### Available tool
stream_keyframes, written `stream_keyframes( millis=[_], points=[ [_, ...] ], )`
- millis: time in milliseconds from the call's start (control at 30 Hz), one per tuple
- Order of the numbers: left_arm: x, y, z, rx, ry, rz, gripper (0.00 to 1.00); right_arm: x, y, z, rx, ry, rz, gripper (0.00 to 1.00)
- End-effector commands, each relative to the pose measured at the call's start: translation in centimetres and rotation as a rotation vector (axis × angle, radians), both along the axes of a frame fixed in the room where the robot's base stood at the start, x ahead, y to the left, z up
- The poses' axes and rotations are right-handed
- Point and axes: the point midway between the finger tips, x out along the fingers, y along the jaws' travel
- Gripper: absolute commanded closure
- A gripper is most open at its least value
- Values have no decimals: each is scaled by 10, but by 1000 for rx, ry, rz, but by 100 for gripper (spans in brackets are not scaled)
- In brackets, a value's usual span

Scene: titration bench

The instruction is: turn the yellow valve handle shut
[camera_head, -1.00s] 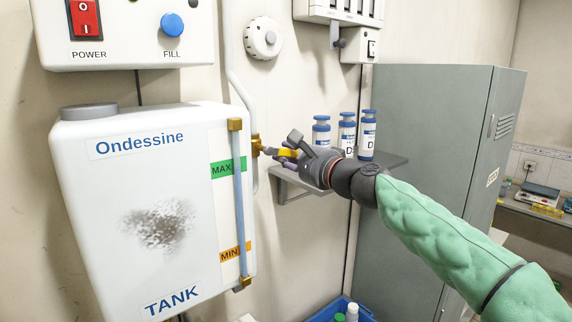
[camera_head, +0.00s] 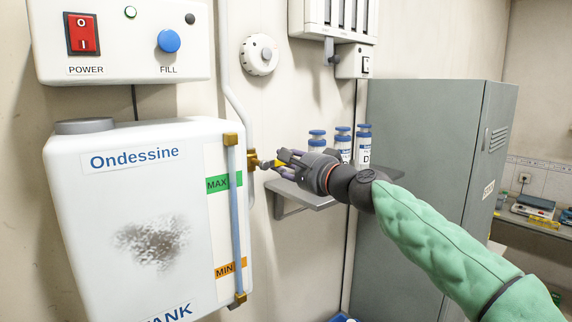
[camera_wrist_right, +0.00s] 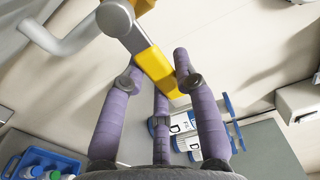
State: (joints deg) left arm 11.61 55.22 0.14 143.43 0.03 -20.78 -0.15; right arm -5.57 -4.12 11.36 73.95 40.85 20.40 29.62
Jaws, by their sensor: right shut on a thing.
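The yellow valve handle (camera_wrist_right: 155,68) is a flat yellow bar fixed to a grey round-ended stem. In the wrist view it lies slantwise between the purple fingers of my right gripper (camera_wrist_right: 158,72), which is shut on it. In the head view my right gripper (camera_head: 279,164) reaches in from the right and covers most of the handle. A brass valve body (camera_head: 253,160) joins the handle to the pipe beside the white tank (camera_head: 75,220). The exact angle of the handle is hard to tell in the head view. My left gripper is not in view.
A small wall shelf (camera_head: 300,196) with several blue-capped bottles (camera_head: 343,142) is close behind my right gripper. A grey cabinet (camera_head: 430,180) stands at the right. A control panel (camera_head: 120,40) hangs above the tank. A blue crate (camera_wrist_right: 62,162) with bottles is low down.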

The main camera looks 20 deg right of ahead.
Motion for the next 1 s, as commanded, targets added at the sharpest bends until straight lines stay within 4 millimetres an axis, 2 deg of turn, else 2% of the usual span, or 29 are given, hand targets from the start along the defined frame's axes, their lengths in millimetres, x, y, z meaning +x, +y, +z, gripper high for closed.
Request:
stream_keyframes(
  millis=[67, 100, 167, 467, 633, 767, 1000],
  points=[
    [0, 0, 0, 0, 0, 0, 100, 0, 0, 0, -3, -1, 1, 100],
    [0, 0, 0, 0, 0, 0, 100, 0, 0, 0, -3, -1, 1, 59],
    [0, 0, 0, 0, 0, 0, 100, 0, 0, 0, -3, -1, 1, 44],
    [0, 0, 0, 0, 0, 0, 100, 0, 0, 0, -1, 0, 0, 44],
    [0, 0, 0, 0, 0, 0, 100, -7, -3, 1, -1, 0, -1, 44],
    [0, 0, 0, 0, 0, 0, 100, -23, -9, 1, -1, -1, -2, 44],
    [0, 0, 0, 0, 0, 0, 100, -63, -24, 1, 0, -2, -3, 44]
  ],
)
